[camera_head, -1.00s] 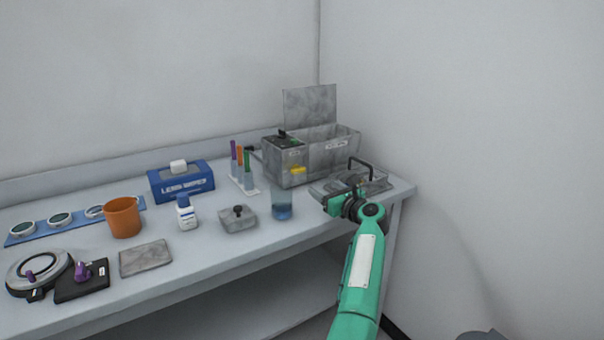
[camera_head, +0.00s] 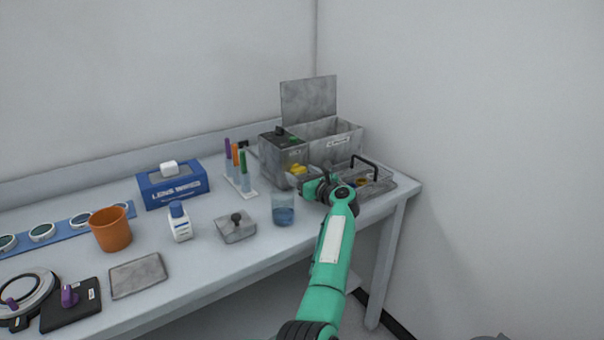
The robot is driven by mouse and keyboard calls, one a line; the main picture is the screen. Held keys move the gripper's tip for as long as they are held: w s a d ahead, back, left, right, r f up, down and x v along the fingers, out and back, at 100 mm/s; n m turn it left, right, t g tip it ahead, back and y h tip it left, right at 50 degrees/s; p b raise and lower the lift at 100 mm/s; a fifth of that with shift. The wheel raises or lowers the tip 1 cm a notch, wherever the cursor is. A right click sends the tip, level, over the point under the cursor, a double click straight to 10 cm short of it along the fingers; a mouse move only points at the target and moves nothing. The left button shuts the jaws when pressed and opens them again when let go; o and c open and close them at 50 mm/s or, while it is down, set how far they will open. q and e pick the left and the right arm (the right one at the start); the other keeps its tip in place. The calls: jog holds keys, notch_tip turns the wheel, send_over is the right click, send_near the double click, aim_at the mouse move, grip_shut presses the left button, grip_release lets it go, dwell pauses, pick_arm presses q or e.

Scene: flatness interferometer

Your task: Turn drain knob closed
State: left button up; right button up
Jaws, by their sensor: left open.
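A grey tank unit (camera_head: 335,150) with its lid (camera_head: 309,101) raised stands at the back right of the bench. A small yellow part (camera_head: 298,169), which looks like the drain knob, sits low on its front. Its exact angle is too small to tell. My left gripper (camera_head: 309,187) is open just below and right of the yellow part, apart from it as far as I can see. Its fingers are small and partly hidden by the wrist. My right gripper is not in view.
A wire basket with a black handle (camera_head: 376,181) lies close right of my gripper. A glass beaker with blue liquid (camera_head: 283,210) stands close left. A lidded grey block (camera_head: 236,228), a white bottle (camera_head: 179,222) and upright coloured pens (camera_head: 235,157) stand further left.

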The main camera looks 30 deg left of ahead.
pick_arm(q)
jog(key=c, duration=1)
jog(key=shift+m, duration=0.3)
jog(key=shift+m+p, duration=0.4)
jog(key=shift+m, duration=0.1)
jog(key=m+p, duration=0.4)
jog(key=m, duration=0.3)
jog(key=shift+r, duration=0.15)
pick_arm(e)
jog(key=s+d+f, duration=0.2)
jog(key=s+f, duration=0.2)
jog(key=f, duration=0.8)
pick_arm(q)
jog(key=m+p, duration=0.3)
jog(key=m, duration=0.2)
jog(key=shift+m+p, duration=1.5)
jog(key=shift+m, duration=0.8)
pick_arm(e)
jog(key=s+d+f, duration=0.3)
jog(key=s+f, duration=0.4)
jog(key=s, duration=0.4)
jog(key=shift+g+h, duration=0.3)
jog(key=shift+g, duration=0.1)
pick_arm(q)
jog(key=shift+f, duration=0.2)
